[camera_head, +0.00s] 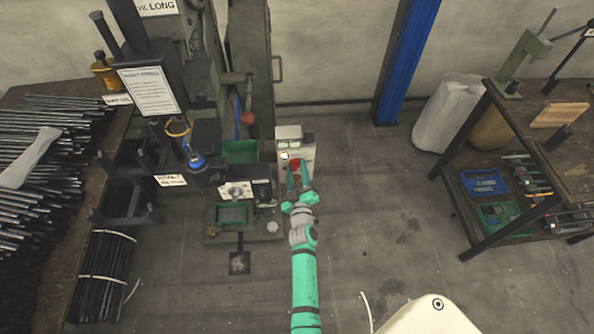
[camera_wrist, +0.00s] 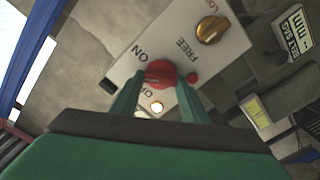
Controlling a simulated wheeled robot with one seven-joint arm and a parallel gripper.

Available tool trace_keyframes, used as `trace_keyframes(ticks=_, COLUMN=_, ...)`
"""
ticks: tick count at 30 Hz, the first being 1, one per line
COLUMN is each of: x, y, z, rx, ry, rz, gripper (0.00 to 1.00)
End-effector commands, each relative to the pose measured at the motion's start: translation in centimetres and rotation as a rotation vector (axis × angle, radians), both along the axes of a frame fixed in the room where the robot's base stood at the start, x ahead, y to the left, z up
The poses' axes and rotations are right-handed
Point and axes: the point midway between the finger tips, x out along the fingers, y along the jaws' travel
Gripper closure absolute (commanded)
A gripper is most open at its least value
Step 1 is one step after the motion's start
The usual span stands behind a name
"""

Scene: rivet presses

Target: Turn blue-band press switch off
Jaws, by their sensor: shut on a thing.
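A pale switch box stands beside the press in the head view (camera_head: 289,143) and fills the middle of the wrist view (camera_wrist: 190,60). It carries a red rotary switch (camera_wrist: 160,72) with "ON" above it and a partly covered "OF…" label below it. My gripper (camera_wrist: 160,82) is shut on the red switch, one green finger on each side. It also shows over the box in the head view (camera_head: 298,178). Which label the switch points to cannot be told. A small lamp (camera_wrist: 157,107) beside the switch glows pale. A blue ring (camera_head: 196,162) shows on the press at left.
Dark rods (camera_head: 50,160) lie at far left. Floor to the right (camera_head: 390,200) is clear.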

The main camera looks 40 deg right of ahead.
Motion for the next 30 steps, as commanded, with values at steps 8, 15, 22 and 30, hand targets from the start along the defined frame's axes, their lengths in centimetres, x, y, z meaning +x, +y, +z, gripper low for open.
trace_keyframes(ticks=8, x=0.02, y=0.06, z=-0.1, rx=-0.223, ry=0.137, rz=0.0, gripper=0.82)
trace_keyframes(ticks=15, x=0.03, y=0.08, z=-0.19, rx=-0.416, ry=0.256, rz=-0.001, gripper=0.82)
trace_keyframes(ticks=22, x=0.01, y=0.08, z=-0.28, rx=-0.581, ry=0.357, rz=-0.001, gripper=0.82)
trace_keyframes(ticks=30, x=0.0, y=0.07, z=-0.35, rx=-0.715, ry=0.44, rz=-0.001, gripper=0.82)
